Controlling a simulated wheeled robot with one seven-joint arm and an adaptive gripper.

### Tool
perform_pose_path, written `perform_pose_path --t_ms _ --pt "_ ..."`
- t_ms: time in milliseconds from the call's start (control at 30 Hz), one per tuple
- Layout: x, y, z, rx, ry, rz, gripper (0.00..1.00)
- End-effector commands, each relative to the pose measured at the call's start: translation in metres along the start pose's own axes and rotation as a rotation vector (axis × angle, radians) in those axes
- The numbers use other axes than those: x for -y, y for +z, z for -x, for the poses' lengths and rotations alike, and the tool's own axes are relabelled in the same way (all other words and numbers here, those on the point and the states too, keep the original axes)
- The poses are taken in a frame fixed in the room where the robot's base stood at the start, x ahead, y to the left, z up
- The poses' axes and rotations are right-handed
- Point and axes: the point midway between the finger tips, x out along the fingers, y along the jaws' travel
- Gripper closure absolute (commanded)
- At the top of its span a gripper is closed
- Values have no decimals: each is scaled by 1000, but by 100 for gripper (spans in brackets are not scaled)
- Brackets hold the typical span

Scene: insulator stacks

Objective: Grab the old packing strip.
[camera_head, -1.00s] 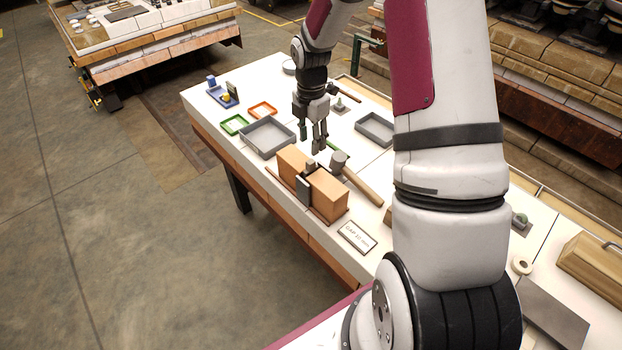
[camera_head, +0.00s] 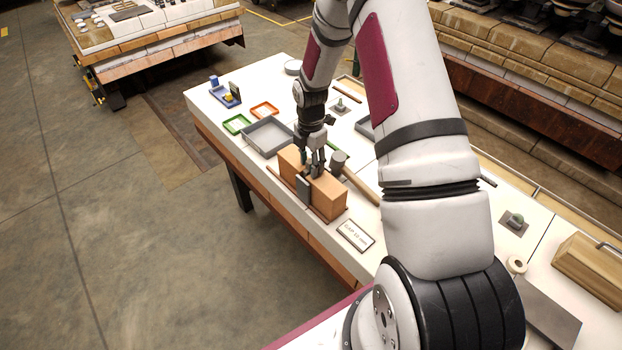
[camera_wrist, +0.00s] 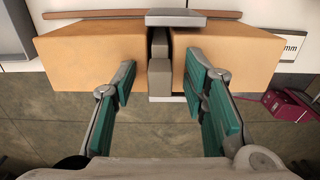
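Two tan blocks stand end to end with a narrow gap between them, the left block (camera_head: 290,160) and the right block (camera_head: 328,198). In the wrist view a grey upright piece (camera_wrist: 160,72) sits in the gap. It may be the old packing strip, but I cannot be sure. A grey plate (camera_wrist: 176,18) lies across the gap at the top of that view; in the head view a dark plate (camera_head: 303,188) stands at the blocks' front. My gripper (camera_wrist: 162,80) is open and empty, its teal-padded fingers either side of the grey piece, apart from it.
A thin brown rod (camera_head: 280,178) lies along the blocks' front. A mallet (camera_head: 356,180) lies close behind them. A grey tray (camera_head: 267,137), green tray (camera_head: 236,124) and orange tray (camera_head: 264,109) are to the left. A gap label card (camera_head: 355,236) lies to the right, near the edge.

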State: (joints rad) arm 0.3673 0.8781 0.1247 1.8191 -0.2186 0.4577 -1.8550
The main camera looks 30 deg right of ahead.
Motion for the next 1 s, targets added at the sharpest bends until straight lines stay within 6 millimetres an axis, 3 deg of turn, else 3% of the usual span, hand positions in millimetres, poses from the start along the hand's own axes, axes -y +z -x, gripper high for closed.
perform_pose_path --t_ms 67,200,233,667,1000 --pt "0 0 0 0 0 0 65" --pt "0 0 0 0 0 -1 96" --pt "0 0 0 0 0 -1 100" --pt "0 0 4 0 1 -1 100" --pt "-1 1 43 1 4 -2 100"
